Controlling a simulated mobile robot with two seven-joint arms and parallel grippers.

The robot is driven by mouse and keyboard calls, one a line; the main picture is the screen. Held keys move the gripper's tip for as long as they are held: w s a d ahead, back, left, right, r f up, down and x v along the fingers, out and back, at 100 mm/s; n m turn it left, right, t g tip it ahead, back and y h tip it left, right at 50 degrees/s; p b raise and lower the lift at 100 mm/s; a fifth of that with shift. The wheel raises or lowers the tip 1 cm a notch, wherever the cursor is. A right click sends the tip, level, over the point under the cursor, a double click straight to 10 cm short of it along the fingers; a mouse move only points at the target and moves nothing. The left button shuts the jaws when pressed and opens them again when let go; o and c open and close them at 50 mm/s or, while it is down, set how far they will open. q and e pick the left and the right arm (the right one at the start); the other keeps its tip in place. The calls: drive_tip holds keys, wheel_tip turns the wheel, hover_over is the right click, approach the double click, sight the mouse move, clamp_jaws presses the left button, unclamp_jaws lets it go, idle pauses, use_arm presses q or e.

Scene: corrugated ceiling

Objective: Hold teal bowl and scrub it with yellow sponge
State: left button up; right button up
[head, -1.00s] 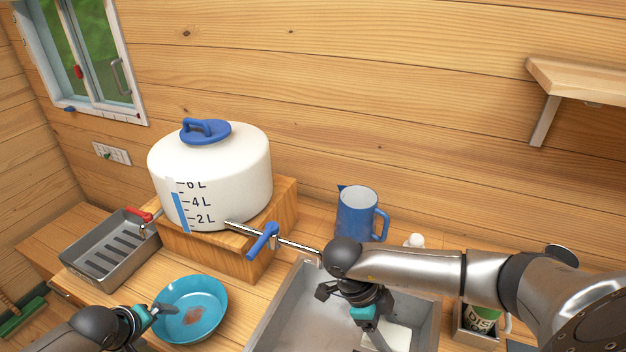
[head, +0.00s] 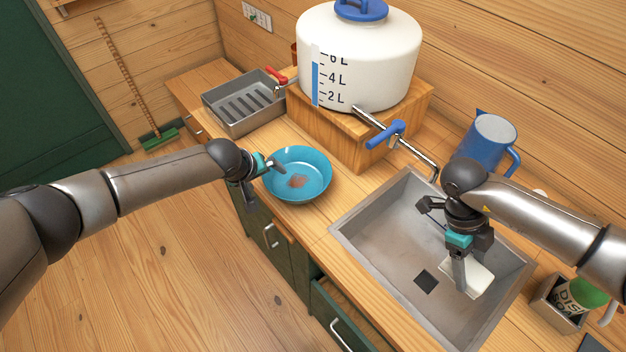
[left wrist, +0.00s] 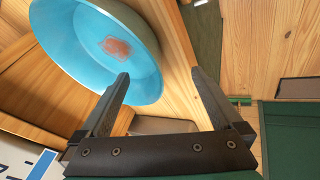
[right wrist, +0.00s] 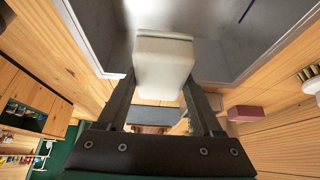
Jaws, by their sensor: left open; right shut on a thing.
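The teal bowl (head: 310,184) sits on the wooden counter left of the sink, with a reddish-brown stain inside. It also shows in the left wrist view (left wrist: 80,60). My left gripper (head: 268,166) is open at the bowl's left rim. In the left wrist view, one finger of my left gripper (left wrist: 160,78) overlaps the rim; whether it touches is unclear. My right gripper (head: 460,266) is over the sink, shut on a pale cream block, seemingly the sponge (head: 474,277). The sponge also shows between the fingers in the right wrist view (right wrist: 163,65). No clearly yellow sponge shows.
The metal sink (head: 385,235) is right of the bowl. A white water tank (head: 375,60) with a blue-handled tap (head: 386,133) stands behind on a wooden box. A drying rack (head: 243,110), blue jug (head: 484,145) and green soap bottle (head: 580,294) stand around.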

use_arm(q)
drive_tip(key=v, duration=1.1)
drive_tip(key=shift+r, duration=0.25)
drive_tip(key=shift+s, duration=0.2)
